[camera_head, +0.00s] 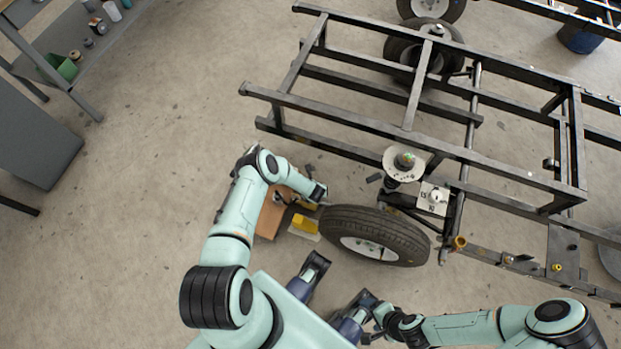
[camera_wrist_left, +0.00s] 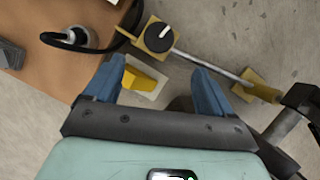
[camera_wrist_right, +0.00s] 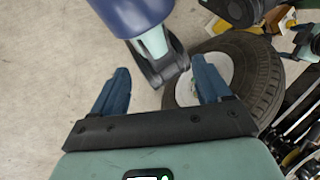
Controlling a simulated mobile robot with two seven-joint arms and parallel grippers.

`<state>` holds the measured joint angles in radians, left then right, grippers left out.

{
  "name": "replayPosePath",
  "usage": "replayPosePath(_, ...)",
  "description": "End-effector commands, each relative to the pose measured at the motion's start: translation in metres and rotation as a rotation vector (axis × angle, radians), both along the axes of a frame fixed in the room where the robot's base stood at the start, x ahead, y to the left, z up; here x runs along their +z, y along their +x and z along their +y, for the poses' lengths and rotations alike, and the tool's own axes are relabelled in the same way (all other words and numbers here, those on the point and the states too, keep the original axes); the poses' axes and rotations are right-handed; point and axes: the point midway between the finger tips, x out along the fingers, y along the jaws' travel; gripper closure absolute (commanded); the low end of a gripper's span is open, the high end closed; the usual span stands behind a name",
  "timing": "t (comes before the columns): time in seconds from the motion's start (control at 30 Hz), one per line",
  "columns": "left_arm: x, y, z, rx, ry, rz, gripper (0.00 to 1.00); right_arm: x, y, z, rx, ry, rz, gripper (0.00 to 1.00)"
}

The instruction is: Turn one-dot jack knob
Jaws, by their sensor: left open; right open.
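In the left wrist view, a round black knob (camera_wrist_left: 160,37) with a white pointer line sits on a yellow block, from which a metal rod (camera_wrist_left: 215,65) runs to another yellow piece (camera_wrist_left: 258,92). I cannot make out any dots on it. My left gripper (camera_wrist_left: 158,72) is open, with the knob beyond and between its blue fingertips, apart from them. In the head view the left gripper (camera_head: 316,194) is beside the tyre and mostly hides the jack. My right gripper (camera_wrist_right: 160,70) is open and empty, low in front of the tyre; it also shows in the head view (camera_head: 368,302).
A yellow wedge on a pale plate (camera_head: 305,224) and a brown board (camera_head: 269,215) lie left of the tyre (camera_head: 375,228). The black frame (camera_head: 350,115) with its suspension fills the right. A bench (camera_head: 75,35) stands at upper left.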

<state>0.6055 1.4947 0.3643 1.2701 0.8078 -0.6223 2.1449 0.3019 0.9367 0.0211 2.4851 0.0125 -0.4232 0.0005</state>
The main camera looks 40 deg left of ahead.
Motion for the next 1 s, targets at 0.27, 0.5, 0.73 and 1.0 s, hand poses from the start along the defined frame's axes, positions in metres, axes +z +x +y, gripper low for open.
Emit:
replayPosePath(0.27,-0.037,0.008,0.008,0.032,0.003,0.0,0.16,-0.019,0.006,-0.001,-0.006,-0.005,-0.02,0.23)
replayPosePath(0.5,-0.077,0.021,0.019,0.029,0.003,0.0,0.16,-0.053,0.044,-0.017,-0.047,-0.051,-0.122,0.23)
replayPosePath(0.73,-0.106,0.03,0.027,0.029,0.004,-0.001,0.16,-0.08,0.08,-0.035,-0.086,-0.099,-0.219,0.23)
replayPosePath(1.0,-0.123,0.036,0.032,0.027,0.003,0.0,0.16,-0.096,0.107,-0.049,-0.114,-0.134,-0.29,0.23)
